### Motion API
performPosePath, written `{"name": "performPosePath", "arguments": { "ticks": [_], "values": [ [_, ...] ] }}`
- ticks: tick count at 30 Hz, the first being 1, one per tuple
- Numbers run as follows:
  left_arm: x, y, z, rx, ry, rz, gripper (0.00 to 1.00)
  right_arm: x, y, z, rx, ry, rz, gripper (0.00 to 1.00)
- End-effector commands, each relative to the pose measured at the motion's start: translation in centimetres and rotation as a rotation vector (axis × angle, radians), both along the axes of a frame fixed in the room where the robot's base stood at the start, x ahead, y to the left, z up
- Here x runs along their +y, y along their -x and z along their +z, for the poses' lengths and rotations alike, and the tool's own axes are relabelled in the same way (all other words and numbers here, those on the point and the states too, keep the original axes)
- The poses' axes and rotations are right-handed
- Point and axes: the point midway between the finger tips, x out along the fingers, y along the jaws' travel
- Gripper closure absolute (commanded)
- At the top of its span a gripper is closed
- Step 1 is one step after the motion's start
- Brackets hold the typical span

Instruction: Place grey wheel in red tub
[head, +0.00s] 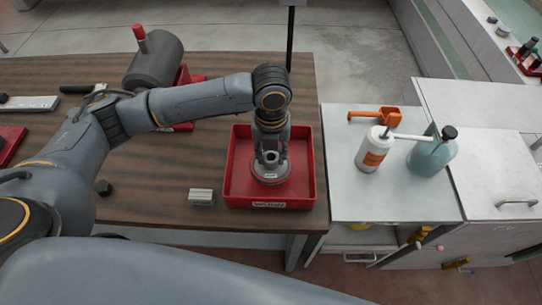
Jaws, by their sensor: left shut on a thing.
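The red tub (304,178) stands on the right end of the wooden table, with a small label on its front wall. My left gripper (270,156) reaches into the tub from above and is shut on the grey wheel (270,176). The wheel is a round grey disc inside the tub's outline, near its middle. I cannot tell whether it touches the tub floor. The gripper and wrist cover part of the wheel. My right gripper is not in view.
A grey block (202,197) and a small dark nut (103,188) lie left of the tub on the table (160,207). A grey cylindrical machine (154,62) stands behind my arm. A white bottle (372,150), a teal jug (432,155) and an orange tool (376,117) are on the right cabinet.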

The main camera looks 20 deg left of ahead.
Motion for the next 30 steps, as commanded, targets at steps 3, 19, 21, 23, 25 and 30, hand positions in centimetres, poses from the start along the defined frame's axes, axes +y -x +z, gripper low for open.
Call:
{"name": "performPosePath", "arguments": {
  "ticks": [3, 19, 21, 23, 25, 30],
  "values": [
    [0.1, -0.6, -0.6, 0.0, 0.002, 0.0, 1.0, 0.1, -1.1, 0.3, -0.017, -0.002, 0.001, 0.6],
    [0.3, -1.1, -4.4, -0.002, 0.002, -0.002, 1.0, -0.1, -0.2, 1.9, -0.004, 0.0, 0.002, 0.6],
    [0.4, -1.0, -4.5, 0.0, 0.001, -0.002, 0.6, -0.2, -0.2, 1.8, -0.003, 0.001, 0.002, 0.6],
    [0.4, -1.0, -4.5, 0.0, 0.001, -0.002, 0.47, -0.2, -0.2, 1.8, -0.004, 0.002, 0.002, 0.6],
    [0.4, -1.0, -4.4, 0.0, 0.001, -0.002, 0.43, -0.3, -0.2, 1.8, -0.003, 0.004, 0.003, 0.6],
    [0.4, -1.0, -4.4, 0.0, 0.001, -0.002, 0.43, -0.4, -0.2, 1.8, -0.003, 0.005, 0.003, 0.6]
  ]
}}
